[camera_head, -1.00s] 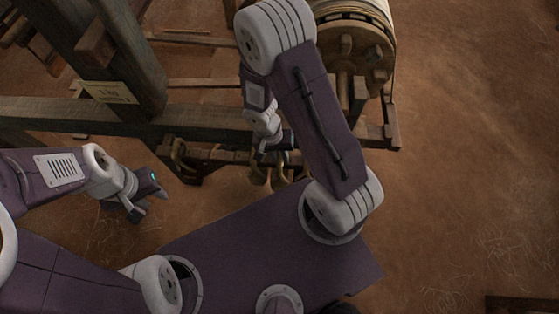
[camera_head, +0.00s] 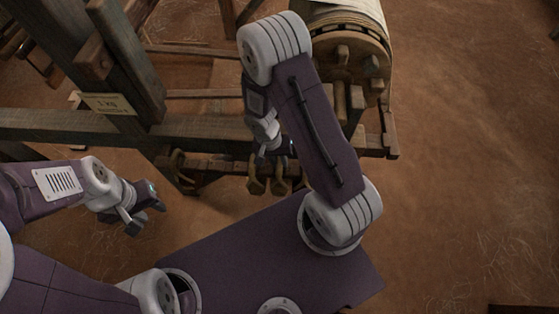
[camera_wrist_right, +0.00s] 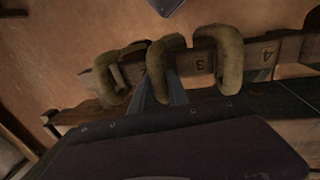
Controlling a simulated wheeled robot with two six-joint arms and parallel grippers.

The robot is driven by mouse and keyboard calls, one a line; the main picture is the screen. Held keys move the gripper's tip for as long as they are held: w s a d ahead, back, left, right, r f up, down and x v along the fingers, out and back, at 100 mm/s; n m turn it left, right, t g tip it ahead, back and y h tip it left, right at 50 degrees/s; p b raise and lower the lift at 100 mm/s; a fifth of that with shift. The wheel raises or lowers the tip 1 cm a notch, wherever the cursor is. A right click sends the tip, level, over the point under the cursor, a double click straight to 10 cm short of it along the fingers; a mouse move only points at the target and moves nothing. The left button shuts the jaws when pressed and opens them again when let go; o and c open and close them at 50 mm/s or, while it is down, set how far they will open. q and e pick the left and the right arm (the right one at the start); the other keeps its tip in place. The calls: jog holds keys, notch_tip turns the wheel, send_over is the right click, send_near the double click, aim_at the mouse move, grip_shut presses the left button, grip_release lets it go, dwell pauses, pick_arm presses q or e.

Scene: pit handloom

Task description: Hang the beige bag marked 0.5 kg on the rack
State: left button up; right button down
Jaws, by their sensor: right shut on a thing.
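My right gripper (camera_head: 270,158) is at the rack, a wooden rail on the loom's near side. In the right wrist view, its two narrow fingers (camera_wrist_right: 166,92) are shut on a middle beige-olive loop (camera_wrist_right: 167,48), which I take for the bag's handle. The rack rail (camera_wrist_right: 200,62) carries the numbers 3 and 4. Similar loops stand close on both sides, one at the left (camera_wrist_right: 108,80) and one at the right (camera_wrist_right: 231,60). The bag's body and its weight mark are hidden. My left gripper (camera_head: 143,217) is open and empty, left of the rack.
A loom beam (camera_head: 60,125) runs along the left, with a post and a paper label (camera_head: 106,103) reading about 5 kg. A cloth roller with a pegged wheel (camera_head: 345,55) stands behind the right arm. Bare earth floor lies free at right.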

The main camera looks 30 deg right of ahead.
jog(key=shift+f+b, duration=0.2)
jog(key=shift+b, duration=0.25)
dwell(0.3)
jog(key=c, duration=1.2)
grip_release()
jog(key=r+p, duration=0.1)
jog(key=r, duration=0.2)
jog(key=a+r+p, duration=0.1)
jog(key=r, duration=0.2)
jog(key=w+r+p, duration=0.1)
jog(key=r, duration=0.1)
jog(key=shift+a+r, duration=0.25)
jog(key=shift+r, duration=0.15)
jog(key=shift+r, duration=0.1)
